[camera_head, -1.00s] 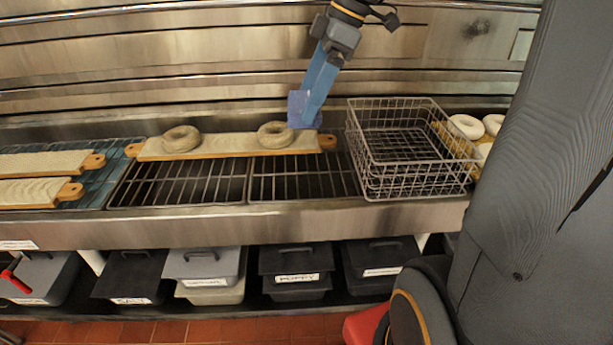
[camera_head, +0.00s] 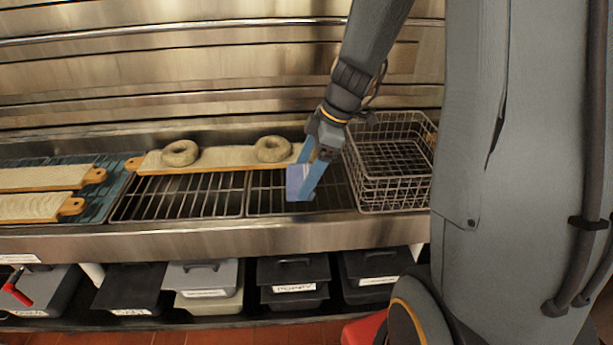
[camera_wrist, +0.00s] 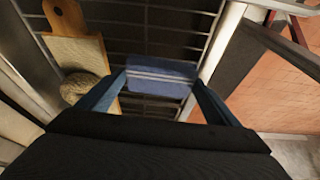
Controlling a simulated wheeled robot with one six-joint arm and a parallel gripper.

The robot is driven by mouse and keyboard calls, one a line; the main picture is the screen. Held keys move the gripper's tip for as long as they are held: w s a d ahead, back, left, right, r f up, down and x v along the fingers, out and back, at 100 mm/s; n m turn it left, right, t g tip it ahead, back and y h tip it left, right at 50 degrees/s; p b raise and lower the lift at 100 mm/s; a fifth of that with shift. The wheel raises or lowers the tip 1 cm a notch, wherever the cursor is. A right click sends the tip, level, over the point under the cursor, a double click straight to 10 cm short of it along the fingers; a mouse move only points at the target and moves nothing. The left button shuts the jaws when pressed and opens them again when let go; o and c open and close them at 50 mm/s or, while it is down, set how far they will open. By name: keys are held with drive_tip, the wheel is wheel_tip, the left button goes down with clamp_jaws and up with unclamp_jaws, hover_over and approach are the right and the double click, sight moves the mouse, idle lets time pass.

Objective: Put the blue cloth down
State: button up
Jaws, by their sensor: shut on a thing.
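My gripper (camera_head: 303,192) is shut on the blue cloth (camera_head: 296,180). The cloth is a small, flat blue piece between the fingertips, over the right-hand wire rack near the counter's front edge. In the wrist view the cloth (camera_wrist: 160,78) shows stretched between the two blue fingers, with a pale stripe across it and rack bars beyond. I cannot tell whether its lower edge touches the rack (camera_head: 262,200).
A wire basket (camera_head: 392,190) stands close to the right of my gripper. A wooden board (camera_head: 222,158) behind holds two bagels (camera_head: 180,153). More boards (camera_head: 45,178) lie at left. The left wire rack (camera_head: 180,195) is bare. Lidded bins (camera_head: 293,280) sit below.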

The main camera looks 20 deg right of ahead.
drive_tip(key=shift+f, duration=1.15)
drive_tip(key=shift+c, duration=0.4)
drive_tip(key=o, duration=0.9)
drive_tip(key=shift+f, duration=0.1)
drive_tip(key=b+v, duration=0.2)
drive_tip(key=v, duration=0.5)
drive_tip(key=s+f+m, duration=0.1)
drive_tip(key=m, duration=0.1)
drive_tip(key=s+a+m+h, duration=0.1)
drive_tip(key=s, duration=0.1)
drive_tip(key=s+f+m+g+h, duration=0.1)
drive_tip(key=s+m, duration=0.1)
drive_tip(key=shift+s+a+f+m, duration=0.15)
drive_tip(key=shift+a+f+m, duration=0.1)
drive_tip(key=shift+f+m, duration=0.05)
drive_tip(key=shift+s+a+f+m+h, duration=0.35)
drive_tip(key=shift+s+f+m, duration=0.2)
drive_tip(key=shift+s+m, duration=0.75)
drive_tip(key=shift+s+a+f+m+h, duration=0.4)
drive_tip(key=shift+s+m, duration=0.45)
drive_tip(key=shift+m, duration=0.85)
drive_tip(key=shift+s+a+f+m+h, duration=0.2)
drive_tip(key=shift+s+f+m+h, duration=0.4)
drive_tip(key=shift+s+m, duration=0.7)
